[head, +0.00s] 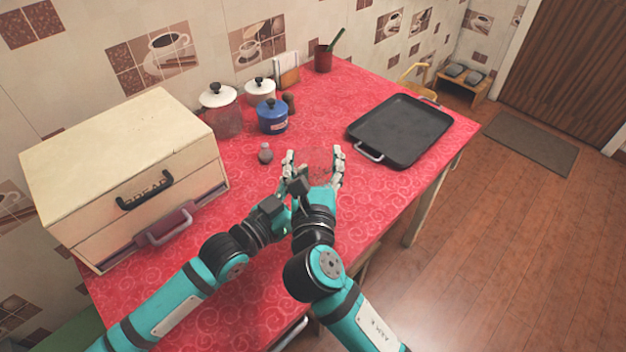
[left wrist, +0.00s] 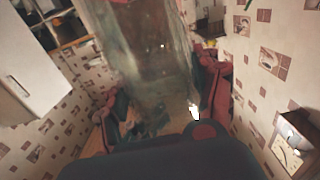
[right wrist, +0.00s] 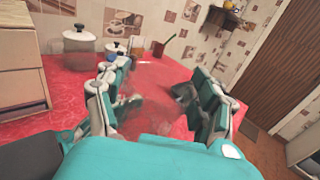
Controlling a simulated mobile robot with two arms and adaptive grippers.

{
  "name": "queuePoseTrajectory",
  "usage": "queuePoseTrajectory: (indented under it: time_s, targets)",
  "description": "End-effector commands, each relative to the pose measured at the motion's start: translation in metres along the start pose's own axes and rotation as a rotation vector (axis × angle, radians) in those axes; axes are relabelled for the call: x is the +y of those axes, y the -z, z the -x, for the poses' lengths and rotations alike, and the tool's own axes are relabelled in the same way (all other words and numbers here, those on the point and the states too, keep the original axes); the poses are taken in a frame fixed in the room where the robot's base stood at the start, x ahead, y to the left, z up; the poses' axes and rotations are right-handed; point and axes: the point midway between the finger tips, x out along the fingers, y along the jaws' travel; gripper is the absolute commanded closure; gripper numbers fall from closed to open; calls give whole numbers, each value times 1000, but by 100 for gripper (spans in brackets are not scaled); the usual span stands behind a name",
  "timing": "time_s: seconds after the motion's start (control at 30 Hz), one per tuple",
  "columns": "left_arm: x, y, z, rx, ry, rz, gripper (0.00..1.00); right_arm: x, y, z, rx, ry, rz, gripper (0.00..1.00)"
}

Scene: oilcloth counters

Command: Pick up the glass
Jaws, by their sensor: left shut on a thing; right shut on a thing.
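The clear glass (head: 317,162) is faint in the head view, between the spread fingers of my right gripper (head: 315,154). In the right wrist view my right gripper (right wrist: 155,85) has its fingers on either side of a see-through shape, the glass (right wrist: 132,95). In the left wrist view a tall translucent shape, seemingly the glass (left wrist: 150,55), stands between the dark fingers of my left gripper (left wrist: 163,100). In the head view the left hand is close beside the right wrist, and its fingertips are hidden. The glass's base and exact contacts are unclear.
A black tray (head: 400,130) lies at the counter's right. A small shaker (head: 265,154) stands left of the right gripper. A blue pot (head: 272,117), white-lidded jars (head: 220,112) and a red cup (head: 323,60) are behind. A wooden bread box (head: 130,165) fills the left.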

Motion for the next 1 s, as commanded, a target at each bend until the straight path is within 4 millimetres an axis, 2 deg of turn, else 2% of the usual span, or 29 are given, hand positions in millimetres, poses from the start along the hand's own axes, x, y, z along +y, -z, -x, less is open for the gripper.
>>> queuePoseTrajectory:
  time_s: [0.03,0.1,0.37,0.47,0.8,1.0]
  targets:
    - [0,0,0,1,0,-1,76,0,0,0,1,0,0,84]
    - [0,1,0,1,1,-1,76,0,-1,0,-1,-1,-1,91]
    - [0,1,0,1,1,-1,76,0,-5,0,-2,0,-3,91]
    - [0,1,0,1,1,-1,76,0,-18,0,-7,-1,-6,91]
    - [0,0,0,0,1,-1,76,0,-84,0,-6,-1,-4,91]
    - [0,0,0,0,1,-1,76,0,-100,0,-3,-1,-3,91]
